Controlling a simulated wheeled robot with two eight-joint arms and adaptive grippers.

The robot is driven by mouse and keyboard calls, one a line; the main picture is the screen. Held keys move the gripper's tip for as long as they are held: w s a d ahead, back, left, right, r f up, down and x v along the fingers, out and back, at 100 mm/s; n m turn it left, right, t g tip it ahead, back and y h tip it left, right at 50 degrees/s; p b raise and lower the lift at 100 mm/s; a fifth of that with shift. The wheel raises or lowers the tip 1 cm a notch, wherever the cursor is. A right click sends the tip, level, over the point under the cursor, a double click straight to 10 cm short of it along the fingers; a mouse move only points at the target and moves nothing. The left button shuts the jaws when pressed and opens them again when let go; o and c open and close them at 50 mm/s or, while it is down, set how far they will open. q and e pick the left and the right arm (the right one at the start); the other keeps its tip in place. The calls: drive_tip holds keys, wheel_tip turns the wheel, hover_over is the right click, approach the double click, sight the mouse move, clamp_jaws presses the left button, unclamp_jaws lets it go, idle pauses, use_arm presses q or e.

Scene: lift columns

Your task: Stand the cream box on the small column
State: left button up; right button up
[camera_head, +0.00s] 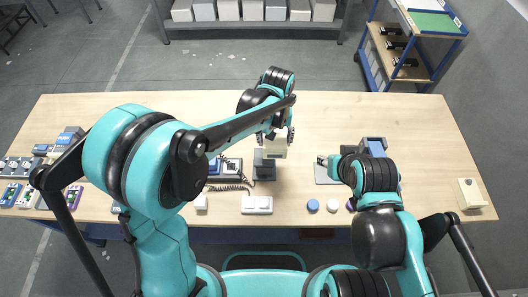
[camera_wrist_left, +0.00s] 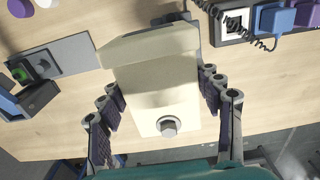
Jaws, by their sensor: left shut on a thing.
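A cream box (camera_head: 275,148) is between the fingers of my left gripper (camera_head: 277,134), which is shut on it. In the left wrist view the cream box (camera_wrist_left: 158,85) fills the middle, with a bolt head on its near face and a finger of the gripper (camera_wrist_left: 168,100) along each side. The small dark grey column (camera_head: 264,168) stands on the table directly below the box in the head view; whether they touch cannot be told. In the wrist view the box hides most of what lies beneath. My right gripper is mostly hidden by its own wrist, near a grey plate (camera_head: 325,172).
A black unit with a coiled cord (camera_head: 228,174) stands left of the column. A white socket block (camera_head: 257,205) and several round caps (camera_head: 313,205) lie at the front edge. Another cream box (camera_head: 468,193) is at the far right. The back of the table is clear.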

sight(264, 141)
use_arm(q)
drive_tip(key=a+f, duration=0.2)
drive_tip(key=a, duration=0.1)
drive_tip(key=shift+s+a+f, duration=0.1)
drive_tip(key=shift+s+a, duration=0.05)
drive_tip(key=shift+s, duration=0.25)
drive_tip(key=shift+s+f, duration=0.1)
drive_tip(key=shift+f, duration=0.05)
wheel_tip(264, 141, down, 4)
drive_tip(key=shift+r+b, duration=0.1)
drive_tip(key=shift+b, duration=0.45)
drive_tip(key=o, duration=1)
drive_tip(key=shift+f, duration=0.2)
drive_tip(key=o, duration=0.5)
drive_tip(key=shift+r, duration=0.1)
